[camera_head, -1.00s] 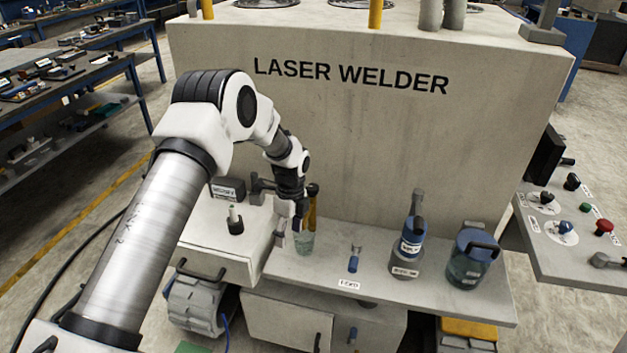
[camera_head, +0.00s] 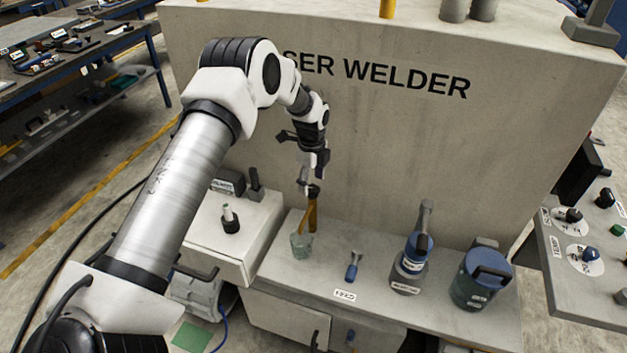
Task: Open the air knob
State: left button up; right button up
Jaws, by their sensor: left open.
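No label that I can read says air, so I cannot tell which control is the air knob. A blue-handled knob (camera_head: 353,268) stands on the shelf behind a small white label. A dark round fitting with a pale upright stem (camera_head: 230,218) sits on the left cabinet, and a dark lever (camera_head: 256,183) stands behind it beside a labelled block. My left gripper (camera_head: 309,189) is open, above the back of the shelf, at the top of an orange-handled tool (camera_head: 311,216) standing in a clear cup. Whether they touch is unclear. My right gripper is out of view.
The laser welder's wall (camera_head: 390,140) rises behind the shelf. Two blue-topped containers (camera_head: 410,265) (camera_head: 480,275) stand right of the blue-handled knob. A control panel (camera_head: 590,260) is at the far right. The shelf front (camera_head: 385,310) is mostly clear.

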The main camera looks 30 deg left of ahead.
aim_at(312, 187)
pick_arm(q)
jog(key=f, duration=0.2)
jog(key=w+f, duration=0.1)
jog(key=shift+a+f, duration=0.1)
jog(key=shift+a, duration=0.15)
jog(key=shift+s+d+r, duration=0.1)
jog(key=shift+s+r, duration=0.05)
jog(key=shift+r, duration=0.05)
jog(key=shift+c, duration=0.3)
jog(key=shift+s, duration=0.15)
jog(key=c, duration=1.1)
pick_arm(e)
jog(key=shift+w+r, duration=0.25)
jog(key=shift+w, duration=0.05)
